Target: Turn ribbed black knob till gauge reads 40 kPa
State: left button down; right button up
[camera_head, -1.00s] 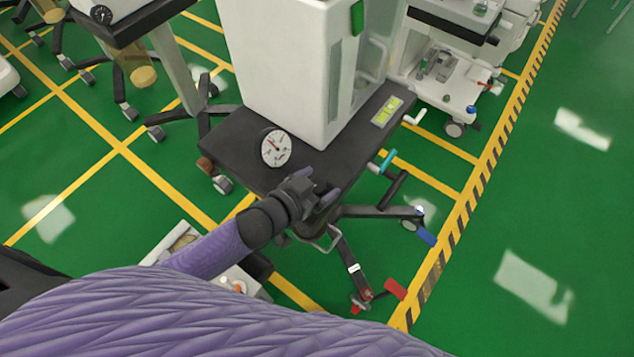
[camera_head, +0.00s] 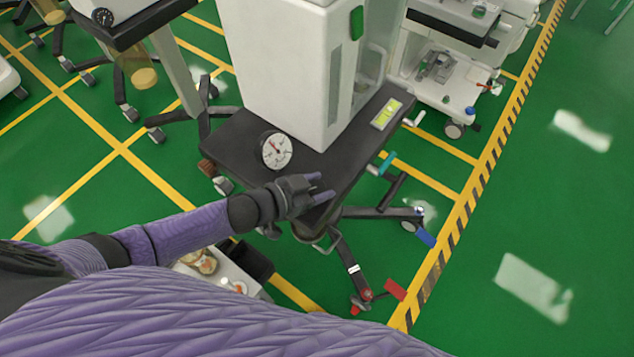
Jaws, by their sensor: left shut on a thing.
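The round white gauge (camera_head: 275,151) stands on the dark cart top (camera_head: 230,140), in front of the white cabinet. Its needle points up and left, but the numbers are too small to read. My left gripper (camera_head: 318,188) is at the front edge of this cart top, right of and below the gauge. Its two purple fingertips point right. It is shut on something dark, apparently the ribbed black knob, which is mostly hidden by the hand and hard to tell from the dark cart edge. My right gripper is not in view.
The white cabinet (camera_head: 285,70) fills the back of the cart top. A teal handle (camera_head: 386,163) and a brown ribbed knob (camera_head: 207,168) are at the cart's sides. A small white tray with items sits under my left forearm. Another cart stands at the upper right.

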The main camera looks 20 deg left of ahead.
pick_arm(q)
jog(key=shift+c, duration=0.7)
grip_release()
jog(key=p+v, duration=0.3)
jog(key=v, duration=0.7)
